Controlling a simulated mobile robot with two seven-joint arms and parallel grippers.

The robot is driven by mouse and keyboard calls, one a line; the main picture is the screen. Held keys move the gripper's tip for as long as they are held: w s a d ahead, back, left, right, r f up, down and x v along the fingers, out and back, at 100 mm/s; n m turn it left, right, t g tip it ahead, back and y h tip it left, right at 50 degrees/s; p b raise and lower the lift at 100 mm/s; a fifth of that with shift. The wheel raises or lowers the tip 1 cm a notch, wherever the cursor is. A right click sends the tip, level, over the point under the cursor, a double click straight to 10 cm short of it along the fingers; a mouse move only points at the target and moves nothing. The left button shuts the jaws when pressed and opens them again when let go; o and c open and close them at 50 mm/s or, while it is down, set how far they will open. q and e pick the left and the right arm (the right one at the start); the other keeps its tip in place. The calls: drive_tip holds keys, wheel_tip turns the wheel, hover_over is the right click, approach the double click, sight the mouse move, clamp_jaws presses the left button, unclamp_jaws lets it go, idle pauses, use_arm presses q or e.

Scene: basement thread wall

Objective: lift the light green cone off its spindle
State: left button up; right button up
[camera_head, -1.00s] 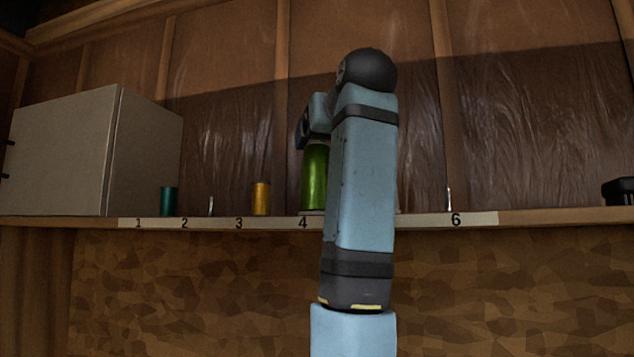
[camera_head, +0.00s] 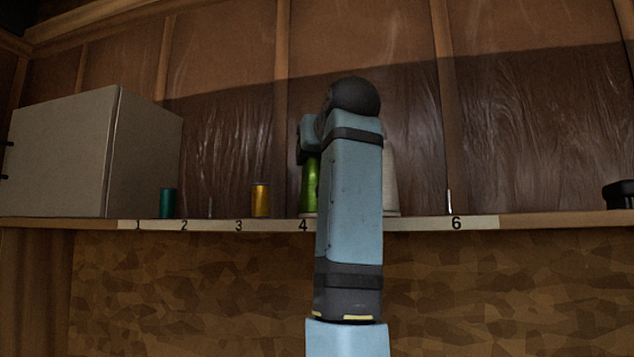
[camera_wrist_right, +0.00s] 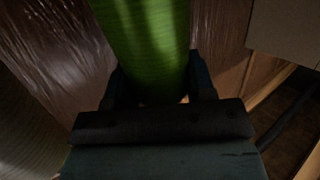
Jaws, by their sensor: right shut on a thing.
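The light green cone (camera_head: 309,186) stands upright on the shelf above the label 4, partly hidden by my right arm. Its spindle is hidden inside it. My right gripper (camera_head: 307,154) is at the cone's upper part in the head view. In the right wrist view, my right gripper (camera_wrist_right: 157,78) has one finger on each side of the green cone (camera_wrist_right: 146,35) and is shut on it. The cone's base looks to be at shelf level. My left gripper is in neither view.
A pale cone (camera_head: 391,185) stands close on the right, partly behind my arm. A yellow spool (camera_head: 261,198), a teal spool (camera_head: 167,203) and a large box (camera_head: 60,155) are to the left. A bare spindle (camera_head: 449,202) stands above 6. The wall is close behind the shelf (camera_head: 555,218).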

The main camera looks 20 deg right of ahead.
drive_tip(key=shift+r, duration=0.1)
wheel_tip(320, 180, up, 20)
drive_tip(key=p, duration=0.3)
idle(0.3)
wheel_tip(320, 180, up, 4)
drive_tip(key=p, duration=0.4)
idle(0.3)
